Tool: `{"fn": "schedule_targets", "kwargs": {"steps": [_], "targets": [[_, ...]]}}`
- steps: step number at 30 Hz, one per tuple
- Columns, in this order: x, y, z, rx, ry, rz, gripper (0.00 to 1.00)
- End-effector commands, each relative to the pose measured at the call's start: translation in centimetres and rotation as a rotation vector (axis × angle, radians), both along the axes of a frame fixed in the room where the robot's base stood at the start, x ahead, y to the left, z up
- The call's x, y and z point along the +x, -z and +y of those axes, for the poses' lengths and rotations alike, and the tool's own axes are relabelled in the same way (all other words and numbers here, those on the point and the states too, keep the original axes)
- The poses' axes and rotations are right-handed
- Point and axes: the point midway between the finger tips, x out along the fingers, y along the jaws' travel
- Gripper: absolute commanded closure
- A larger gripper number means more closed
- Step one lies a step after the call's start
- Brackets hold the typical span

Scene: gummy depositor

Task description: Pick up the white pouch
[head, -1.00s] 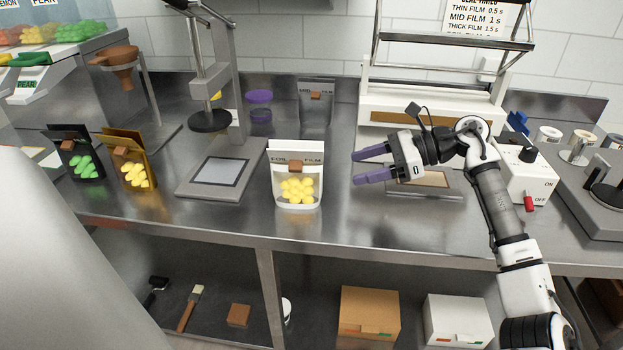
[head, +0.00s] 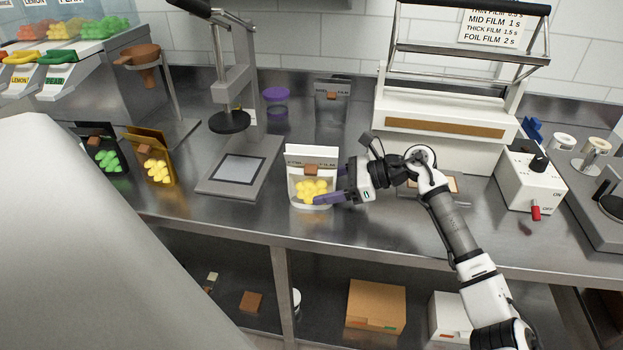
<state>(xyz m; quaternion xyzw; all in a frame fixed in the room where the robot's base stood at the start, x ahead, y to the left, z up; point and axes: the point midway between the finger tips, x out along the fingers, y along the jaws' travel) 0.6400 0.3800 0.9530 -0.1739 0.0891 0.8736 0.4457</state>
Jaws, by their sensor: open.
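The white pouch (head: 312,156) stands upright on the steel counter, left of the middle of the head view. It has a clear window with yellow gummies, a brown square on its front and lettering along its upper part. My gripper (head: 328,184) comes in from the right with its purple fingers open and pointing left. The fingertips are at the pouch's right side, and the lower one overlaps its lower right front in the picture. I cannot tell whether they touch it.
A press stand (head: 236,172) is left of the pouch. A black pouch (head: 95,140) and a gold pouch (head: 148,150) stand further left. A grey pouch (head: 331,103) and a purple-lidded jar (head: 275,100) are behind. A white sealer (head: 440,108) stands behind my arm.

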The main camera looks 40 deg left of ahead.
Motion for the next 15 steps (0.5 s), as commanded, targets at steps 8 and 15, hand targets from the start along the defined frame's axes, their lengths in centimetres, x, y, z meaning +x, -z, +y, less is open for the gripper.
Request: {"fn": "schedule_targets", "kwargs": {"steps": [8,15], "targets": [[-0.83,0.58,1.08,0.001,0.000,-0.001,0.35],[-0.82,0.53,1.06,0.001,0.000,-0.001,0.60]]}}
